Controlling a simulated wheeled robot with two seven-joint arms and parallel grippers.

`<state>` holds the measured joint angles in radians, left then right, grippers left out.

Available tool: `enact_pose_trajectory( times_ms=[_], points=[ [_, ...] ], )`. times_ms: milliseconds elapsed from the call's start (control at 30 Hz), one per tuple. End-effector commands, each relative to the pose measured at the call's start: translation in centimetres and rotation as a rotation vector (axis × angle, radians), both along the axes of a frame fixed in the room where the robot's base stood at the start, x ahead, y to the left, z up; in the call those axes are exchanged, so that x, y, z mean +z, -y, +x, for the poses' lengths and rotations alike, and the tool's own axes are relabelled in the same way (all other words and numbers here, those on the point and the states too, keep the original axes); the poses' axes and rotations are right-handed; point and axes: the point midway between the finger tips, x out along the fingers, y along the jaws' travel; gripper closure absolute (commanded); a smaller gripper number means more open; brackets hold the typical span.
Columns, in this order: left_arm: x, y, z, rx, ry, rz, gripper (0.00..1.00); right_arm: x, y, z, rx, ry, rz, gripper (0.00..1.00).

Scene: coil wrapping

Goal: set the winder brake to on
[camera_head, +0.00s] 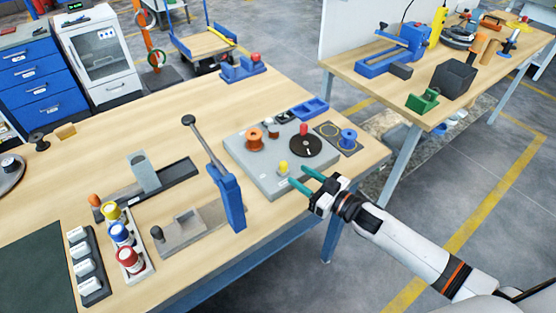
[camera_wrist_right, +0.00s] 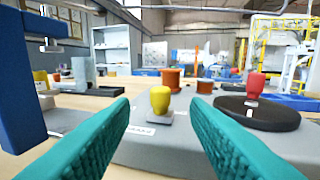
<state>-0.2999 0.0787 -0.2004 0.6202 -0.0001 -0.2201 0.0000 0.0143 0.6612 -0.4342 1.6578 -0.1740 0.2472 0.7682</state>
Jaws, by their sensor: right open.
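The winder is a grey base plate (camera_head: 256,168) near the table's front right edge. On it are a yellow knob (camera_head: 283,168), a black disc (camera_head: 302,149) with a red handle (camera_head: 304,129), and a copper-coloured spool (camera_head: 254,138). The yellow knob shows upright in the right wrist view (camera_wrist_right: 160,99), on a small grey block ahead of and between my fingers. I cannot tell which brake setting it marks. My right gripper (camera_head: 300,178) is open and empty, with teal fingers beside the knob, apparently not touching it. My left gripper is out of view.
A blue lever press (camera_head: 231,198) with a long handle stands left of the winder.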

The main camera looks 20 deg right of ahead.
Motion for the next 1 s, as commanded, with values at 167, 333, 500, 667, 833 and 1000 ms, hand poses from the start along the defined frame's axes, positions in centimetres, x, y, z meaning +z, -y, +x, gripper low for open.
enact_pose_trajectory(
  times_ms=[167,333,500,667,833,1000],
  points=[
    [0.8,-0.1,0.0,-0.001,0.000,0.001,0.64,0.3,-2.1,3.3,-0.001,0.002,0.002,0.58],
    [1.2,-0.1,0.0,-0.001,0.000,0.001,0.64,0.2,-3.7,5.8,-0.002,0.002,0.001,0.58],
    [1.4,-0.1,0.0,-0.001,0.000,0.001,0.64,0.1,-4.6,7.1,-0.002,0.001,-0.001,0.58],
    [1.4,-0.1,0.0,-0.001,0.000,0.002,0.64,0.0,-4.8,7.5,-0.001,-0.001,-0.001,0.58],
    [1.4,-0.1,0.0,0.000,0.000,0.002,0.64,0.0,-4.8,7.4,-0.001,-0.001,-0.001,0.58],
    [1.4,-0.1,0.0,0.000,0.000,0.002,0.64,0.0,-4.8,7.4,-0.001,0.000,-0.001,0.81]
  ],
)
